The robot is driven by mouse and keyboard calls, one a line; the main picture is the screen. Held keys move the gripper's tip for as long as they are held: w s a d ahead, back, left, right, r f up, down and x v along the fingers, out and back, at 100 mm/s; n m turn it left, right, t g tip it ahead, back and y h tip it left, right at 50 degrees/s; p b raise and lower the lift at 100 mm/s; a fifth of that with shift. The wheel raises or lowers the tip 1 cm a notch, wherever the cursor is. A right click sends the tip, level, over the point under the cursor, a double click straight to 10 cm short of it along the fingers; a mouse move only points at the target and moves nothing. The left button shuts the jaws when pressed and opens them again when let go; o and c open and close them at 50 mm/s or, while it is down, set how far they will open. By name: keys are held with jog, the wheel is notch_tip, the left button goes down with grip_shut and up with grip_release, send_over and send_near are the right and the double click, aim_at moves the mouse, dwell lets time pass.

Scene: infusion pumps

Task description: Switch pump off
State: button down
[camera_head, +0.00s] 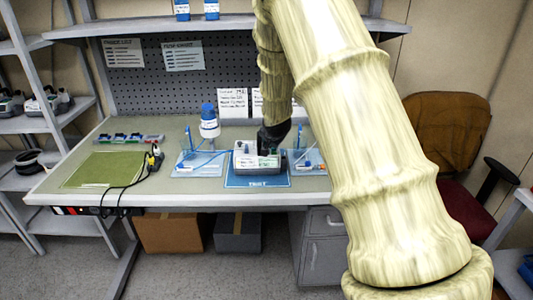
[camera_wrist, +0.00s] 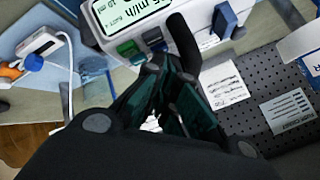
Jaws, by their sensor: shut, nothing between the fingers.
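The white infusion pump (camera_head: 246,160) stands on a blue mat (camera_head: 257,182) near the middle of the bench. In the wrist view the pump (camera_wrist: 98,31) is close up and cut off by the top edge. Its pale green screen (camera_wrist: 125,12) is lit and shows dark text. A green button (camera_wrist: 128,47) and a paler button beside it sit below the screen. My gripper (camera_head: 272,138) is behind and above the pump in the head view. In the wrist view my gripper (camera_wrist: 163,75) is shut and empty, its tips close to the buttons. I cannot tell whether they touch.
A blue-capped bottle (camera_head: 209,124) and a blue tray (camera_head: 190,163) stand left of the pump. A pegboard (camera_head: 150,88) with paper notes is behind.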

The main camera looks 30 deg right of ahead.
jog(key=shift+f, duration=0.15)
dwell(0.7)
jog(key=shift+f, duration=0.25)
jog(key=shift+f+b, duration=0.35)
jog(key=shift+f, duration=0.1)
dwell(0.9)
jog(key=shift+r, duration=0.15)
jog(key=shift+r+p, duration=0.55)
jog(key=shift+r, duration=0.2)
jog(key=shift+r+p, duration=1.5)
jog(key=shift+r, duration=1)
jog(key=shift+f, duration=0.1)
